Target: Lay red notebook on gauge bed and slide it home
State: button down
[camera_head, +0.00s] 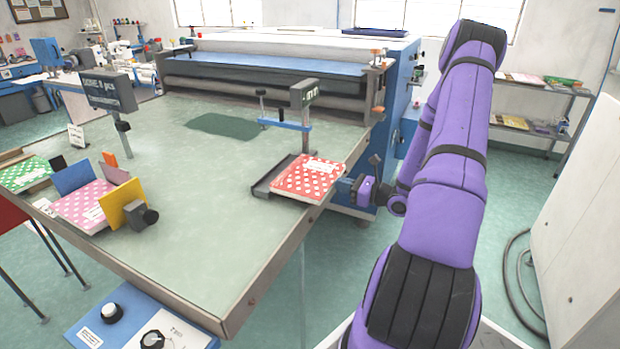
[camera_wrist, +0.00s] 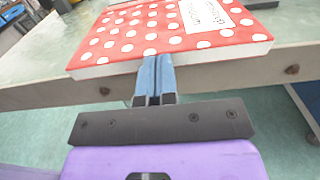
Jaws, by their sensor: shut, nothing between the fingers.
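The red notebook (camera_head: 308,178) with white dots and a white label lies flat on the right side of the table, on or against the dark gauge bed (camera_head: 272,180). Its right edge reaches close to the table's edge. In the wrist view the red notebook (camera_wrist: 180,35) fills the top, its near page edge facing me. My gripper (camera_wrist: 155,80) is shut and empty, its blue fingertips at or touching that near edge; exact contact is unclear. In the head view my gripper (camera_head: 345,186) is small beside the notebook's right side. The notebook hides part of the bed.
A gauge post with a display (camera_head: 304,94) and blue bar stands behind the notebook. A pink notebook (camera_head: 85,207) between coloured plates and a green notebook (camera_head: 25,173) lie at the left. A blue machine (camera_head: 280,65) stands behind. The table's middle is clear.

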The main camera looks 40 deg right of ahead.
aim_at(333, 180)
jog(key=shift+x, duration=1.65)
jog(key=v, duration=0.6)
dwell(0.3)
dwell(0.5)
jog(key=a+r+n+g+y, duration=0.1)
jog(key=a+r+n+g, duration=0.1)
jog(key=a+r+n, duration=0.1)
jog(key=w+a+r+n+g+y, duration=0.1)
jog(key=a+r+n+g+y, duration=0.1)
jog(key=a+r+n, duration=0.1)
jog(key=w+a+r+n+g+y, duration=0.1)
jog(key=a+r+n+g+y, duration=0.1)
jog(key=a+r+n+g, duration=0.1)
jog(key=shift+w+a+r, duration=0.1)
jog(key=shift+a+r, duration=0.25)
jog(key=shift+a, duration=0.3)
jog(key=shift+w+a+r, duration=0.1)
jog(key=shift+a+r, duration=0.25)
jog(key=shift+a, duration=0.3)
jog(key=s+a+r+n+g+h, duration=0.3)
jog(key=s+a+r+n+g, duration=0.15)
jog(key=a+r+n, duration=0.35)
jog(key=s+a+r+n+g+h, duration=0.35)
jog(key=s+a+r+n, duration=0.3)
jog(key=a, duration=0.35)
jog(key=s+a+r+n+t+h, duration=0.1)
jog(key=s+r+n+t+h, duration=0.2)
jog(key=s+r+n+h, duration=0.2)
jog(key=s+r+n, duration=0.3)
jog(key=shift+s+a+t, duration=0.4)
